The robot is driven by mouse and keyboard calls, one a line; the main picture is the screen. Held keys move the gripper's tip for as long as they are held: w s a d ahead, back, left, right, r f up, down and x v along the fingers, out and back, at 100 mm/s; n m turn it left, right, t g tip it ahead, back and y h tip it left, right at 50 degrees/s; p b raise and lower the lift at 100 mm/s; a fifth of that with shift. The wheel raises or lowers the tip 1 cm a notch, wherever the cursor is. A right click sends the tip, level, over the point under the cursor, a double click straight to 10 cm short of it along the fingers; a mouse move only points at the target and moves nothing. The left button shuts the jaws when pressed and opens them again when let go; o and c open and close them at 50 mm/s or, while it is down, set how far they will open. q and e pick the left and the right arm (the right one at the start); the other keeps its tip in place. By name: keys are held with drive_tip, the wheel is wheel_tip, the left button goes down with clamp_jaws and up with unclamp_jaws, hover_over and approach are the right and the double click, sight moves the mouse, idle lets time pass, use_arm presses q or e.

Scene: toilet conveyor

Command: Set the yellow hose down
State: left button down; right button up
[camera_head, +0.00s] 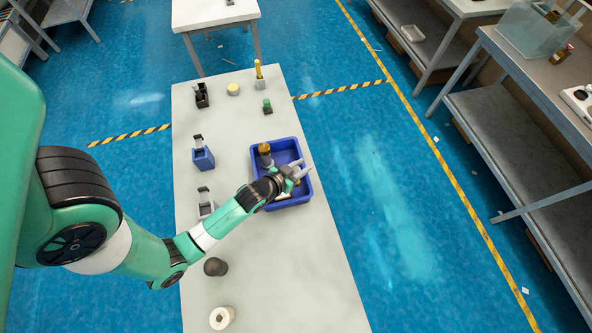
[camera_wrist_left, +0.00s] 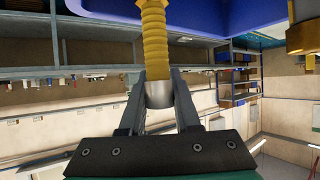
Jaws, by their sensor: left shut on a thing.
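My left gripper (camera_head: 299,173) reaches over the blue tray (camera_head: 308,191) on the long grey table. In the left wrist view its fingers (camera_wrist_left: 158,88) are shut on the silver end of the yellow ribbed hose (camera_wrist_left: 155,40). The hose runs away from the fingers toward the blue tray, which shows in that view (camera_wrist_left: 215,18). In the head view I cannot make out the held hose clearly; the gripper covers that spot. Whether the hose touches the tray cannot be told. My right gripper is not in view.
A brass-topped part (camera_head: 264,149) stands in the tray close to my gripper. A blue holder (camera_head: 203,159), dark cylinder (camera_head: 215,267) and white roll (camera_head: 221,317) line the table's left side. A green-topped item (camera_head: 267,106) stands beyond the tray. The table's front right is clear.

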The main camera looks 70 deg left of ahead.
use_arm(q)
wheel_tip(320, 180, down, 5)
drive_tip(key=shift+f+b, duration=0.2)
drive_tip(key=shift+b, duration=0.6)
drive_tip(key=shift+r, duration=0.1)
drive_tip(key=shift+f, duration=0.25)
drive_tip(key=c, duration=0.6)
unclamp_jaws()
drive_tip(key=shift+r, duration=0.1)
